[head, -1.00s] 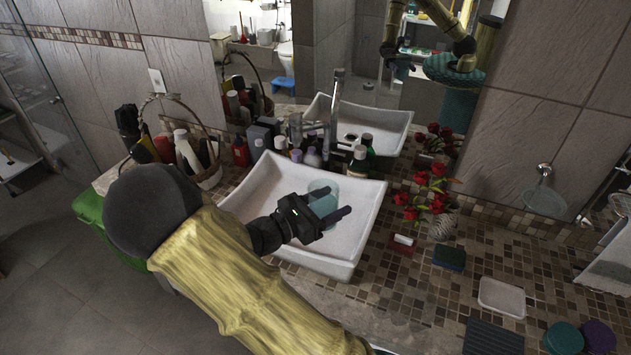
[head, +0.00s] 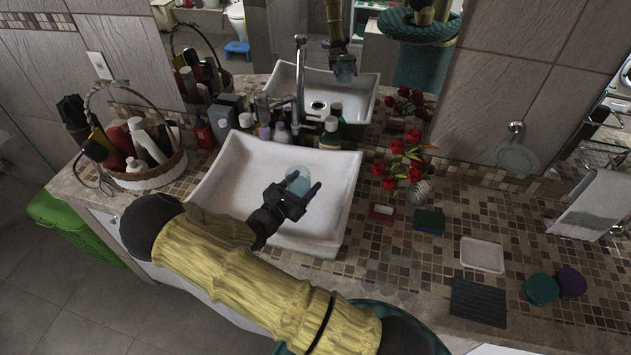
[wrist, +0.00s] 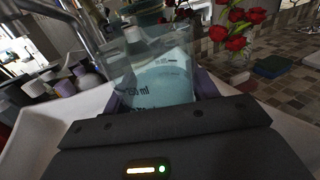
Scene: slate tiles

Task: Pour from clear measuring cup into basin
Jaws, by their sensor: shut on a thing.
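The clear measuring cup (head: 299,180) holds pale blue liquid and is in my gripper (head: 291,197), which is shut on it. In the wrist view the cup (wrist: 155,75) stands between the fingers, its "250 ml" mark showing and the liquid surface slanting across it. The white basin (head: 225,190) is a wide square bowl on the counter. In the head view the cup and gripper are over the basin. How high they are above its floor is hard to tell. No stream of liquid shows.
The chrome faucet (head: 300,75) rises behind the basin, with several bottles (head: 331,132) beside it. A wicker basket of bottles (head: 150,175) stands left. Red flowers (head: 405,160), a sponge (head: 429,221) and a white soap dish (head: 482,255) are to the right.

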